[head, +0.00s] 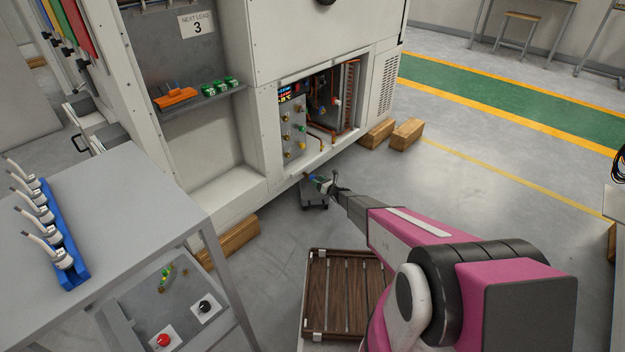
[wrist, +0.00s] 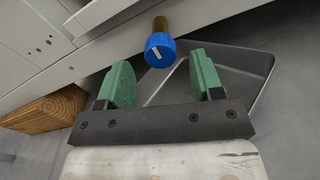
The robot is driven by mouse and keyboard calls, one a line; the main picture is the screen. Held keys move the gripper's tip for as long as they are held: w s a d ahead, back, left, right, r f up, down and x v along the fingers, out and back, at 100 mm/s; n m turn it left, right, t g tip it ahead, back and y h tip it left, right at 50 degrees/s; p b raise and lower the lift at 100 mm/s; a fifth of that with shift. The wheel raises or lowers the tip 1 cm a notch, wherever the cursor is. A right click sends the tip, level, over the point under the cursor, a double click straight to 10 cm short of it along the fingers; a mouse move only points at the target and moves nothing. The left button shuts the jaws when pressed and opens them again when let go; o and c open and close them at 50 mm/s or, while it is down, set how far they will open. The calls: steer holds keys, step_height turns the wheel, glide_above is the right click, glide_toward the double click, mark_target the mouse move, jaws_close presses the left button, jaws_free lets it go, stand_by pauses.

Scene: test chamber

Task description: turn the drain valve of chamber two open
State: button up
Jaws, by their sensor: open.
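The drain valve shows in the wrist view as a blue round knob (wrist: 160,50) with a white mark on its face, on a brass stem (wrist: 160,25) under the white chamber's lower edge. My gripper (wrist: 162,75) is open, with green finger pads to the left and right. The knob lies just beyond and between the fingertips, and no contact shows. In the head view my gripper (head: 323,184) is low by the foot of the white chamber (head: 230,205). The knob is too small there to make out surely.
A grey drain tray (wrist: 262,62) lies below the knob; it also shows in the head view (head: 314,205). Wooden blocks (wrist: 45,108) support the chamber. A slatted wooden rack (head: 340,295) lies in front. A grey table (head: 120,225) stands at left. Floor to the right is clear.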

mark_target(312, 177)
steer(key=x, duration=0.4)
steer(key=shift+w+a, duration=0.15)
steer(key=c, duration=0.9)
